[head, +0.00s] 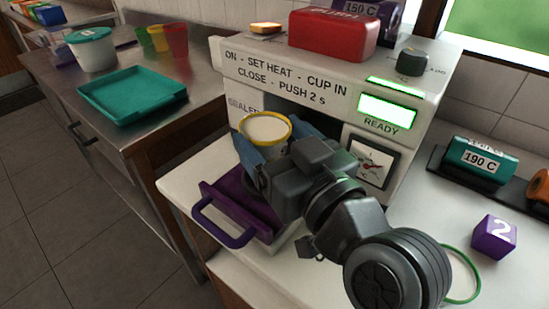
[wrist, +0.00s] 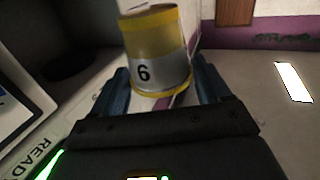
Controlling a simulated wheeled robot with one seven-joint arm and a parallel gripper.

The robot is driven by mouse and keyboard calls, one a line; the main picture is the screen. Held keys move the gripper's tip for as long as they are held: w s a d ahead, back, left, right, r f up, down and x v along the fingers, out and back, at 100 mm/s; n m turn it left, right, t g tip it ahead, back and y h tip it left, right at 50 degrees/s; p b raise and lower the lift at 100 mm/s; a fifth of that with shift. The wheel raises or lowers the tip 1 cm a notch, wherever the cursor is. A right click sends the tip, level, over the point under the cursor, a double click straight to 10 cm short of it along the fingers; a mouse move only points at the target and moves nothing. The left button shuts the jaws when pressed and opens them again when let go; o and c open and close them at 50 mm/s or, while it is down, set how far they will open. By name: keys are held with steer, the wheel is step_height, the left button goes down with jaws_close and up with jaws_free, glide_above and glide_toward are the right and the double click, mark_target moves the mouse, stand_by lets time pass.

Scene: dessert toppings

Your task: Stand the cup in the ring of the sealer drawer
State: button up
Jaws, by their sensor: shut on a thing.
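The cup (head: 266,128) is yellow-rimmed with a pale top. It looks upright in the head view, at the sealer's opening and above the pulled-out drawer. In the wrist view the cup (wrist: 158,55) shows a grey label with a digit that looks like 6. My gripper (head: 268,142) is shut on the cup, with a blue finger on each side. The sealer drawer (head: 232,207) has a purple front and handle. Its ring is hidden behind my gripper and the cup, so I cannot tell whether the cup touches it.
The white sealer (head: 300,80) has a red push block (head: 333,33), a lit green READY display (head: 387,110) and a dial (head: 371,164). A teal tray (head: 130,95) lies on the left counter. A purple cube (head: 493,237) and teal roll (head: 474,160) stand at the right.

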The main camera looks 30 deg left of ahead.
steer(key=shift+f, duration=1.95)
steer(key=shift+f, duration=0.1)
steer(key=o, duration=1.2)
steer(key=shift+b, duration=0.3)
steer(key=shift+r+p, duration=0.25)
steer(key=shift+p, duration=0.05)
steer(key=b+v, duration=0.2)
steer(key=v, duration=1)
steer(key=shift+f, duration=0.15)
